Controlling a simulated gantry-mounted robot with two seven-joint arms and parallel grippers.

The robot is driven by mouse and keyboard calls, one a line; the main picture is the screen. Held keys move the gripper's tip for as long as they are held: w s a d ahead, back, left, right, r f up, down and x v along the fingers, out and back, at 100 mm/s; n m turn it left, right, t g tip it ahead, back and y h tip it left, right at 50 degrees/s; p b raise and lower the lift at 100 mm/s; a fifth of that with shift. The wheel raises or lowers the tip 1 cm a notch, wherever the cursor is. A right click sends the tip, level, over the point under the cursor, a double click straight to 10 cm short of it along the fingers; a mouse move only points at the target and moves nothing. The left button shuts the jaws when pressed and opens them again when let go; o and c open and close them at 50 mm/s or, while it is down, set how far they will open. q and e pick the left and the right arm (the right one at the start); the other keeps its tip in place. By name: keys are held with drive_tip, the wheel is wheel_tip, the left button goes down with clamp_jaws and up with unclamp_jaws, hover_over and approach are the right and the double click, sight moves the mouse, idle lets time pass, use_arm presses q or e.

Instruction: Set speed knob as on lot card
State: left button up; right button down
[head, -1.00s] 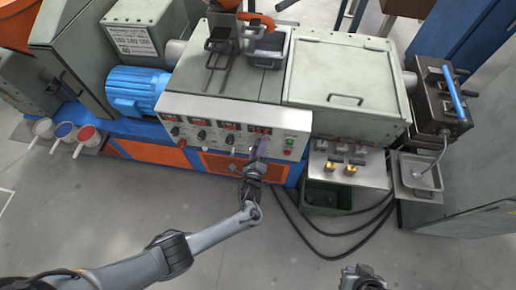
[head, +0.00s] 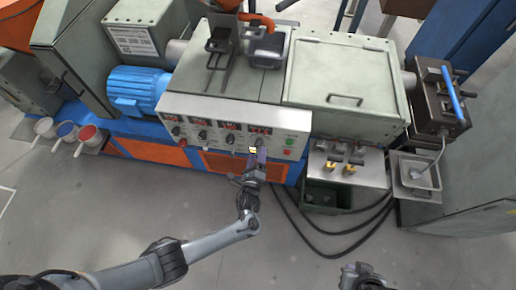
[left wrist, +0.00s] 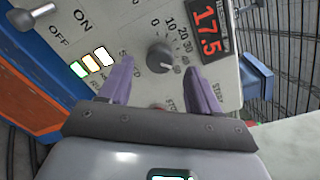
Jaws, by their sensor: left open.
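A dark round knob (left wrist: 160,56) with a printed number scale sits on the panel in the left wrist view. Its pale mark points to the lower right, near the scale's upper numbers. A red display (left wrist: 208,18) above it reads 17.5. My left gripper (left wrist: 160,84) is open, its two purple fingers on either side below the knob, with nothing between them. In the head view my left gripper (head: 258,155) is at the lower right of the control panel (head: 215,112), covering part of it. A white printed card (head: 131,41) is on the machine; its text is too small to read surely.
Other knobs (head: 202,136) and red displays line the panel. A toggle switch (left wrist: 35,12) marked ON and OFF stands out nearby. My right gripper (head: 362,275) is at the bottom edge.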

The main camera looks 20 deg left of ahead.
use_arm(q)
drive_tip(key=p+v, duration=0.1)
drive_tip(key=v, duration=0.6)
drive_tip(key=shift+s, duration=0.2)
